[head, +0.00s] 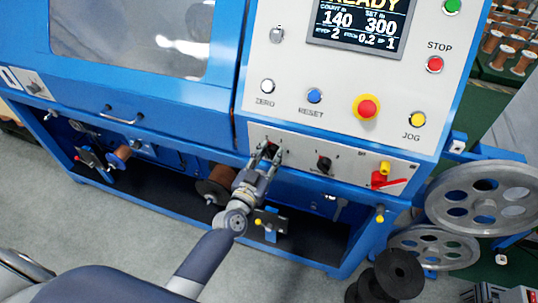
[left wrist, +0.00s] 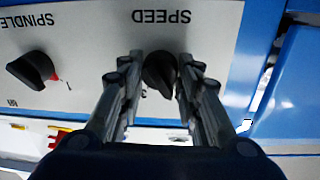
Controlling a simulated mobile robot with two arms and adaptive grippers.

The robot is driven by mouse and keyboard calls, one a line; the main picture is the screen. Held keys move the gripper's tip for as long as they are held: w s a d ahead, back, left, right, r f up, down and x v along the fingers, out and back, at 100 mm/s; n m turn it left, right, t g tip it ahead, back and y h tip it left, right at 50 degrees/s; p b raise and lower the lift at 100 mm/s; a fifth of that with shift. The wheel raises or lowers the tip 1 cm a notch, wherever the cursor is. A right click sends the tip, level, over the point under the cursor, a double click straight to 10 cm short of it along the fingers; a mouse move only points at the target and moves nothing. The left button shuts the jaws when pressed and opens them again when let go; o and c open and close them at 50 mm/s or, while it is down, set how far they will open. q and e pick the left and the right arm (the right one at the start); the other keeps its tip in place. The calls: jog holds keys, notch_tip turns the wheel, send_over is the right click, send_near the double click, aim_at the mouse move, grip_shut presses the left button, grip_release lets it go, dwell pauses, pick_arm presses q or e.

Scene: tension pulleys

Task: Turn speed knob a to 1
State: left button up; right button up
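The black speed knob (left wrist: 158,73) sits on the grey panel under the word SPEED, which is upside down in the left wrist view. My left gripper (left wrist: 160,68) is open, with one finger on each side of this knob; I cannot tell whether they touch it. My right gripper is not in view.
A black spindle knob (head: 323,163) is to the right, also in the left wrist view (left wrist: 35,70). Further right is a red and yellow switch (head: 385,176). Above are the white ZERO button (head: 267,86), blue RESET button (head: 314,95) and red emergency stop (head: 366,107).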

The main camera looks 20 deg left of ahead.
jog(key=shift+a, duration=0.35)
pick_arm(q)
jog(key=shift+n, duration=0.3)
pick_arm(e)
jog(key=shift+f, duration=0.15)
pick_arm(q)
jog(key=n+b, duration=0.1)
jog(key=n, duration=0.2)
jog(key=shift+a, duration=0.1)
jog(key=n, duration=0.2)
jog(key=shift+f+n+b, duration=0.1)
jog(key=shift+n+b, duration=0.2)
jog(key=shift+b, duration=0.05)
jog(key=n+b, duration=0.1)
jog(key=n, duration=0.5)
jog(key=shift+t, duration=0.4)
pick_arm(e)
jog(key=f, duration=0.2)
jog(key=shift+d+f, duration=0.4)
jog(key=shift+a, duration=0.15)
pick_arm(q)
jog(key=o, duration=1)
jog(key=shift+o, duration=0.2)
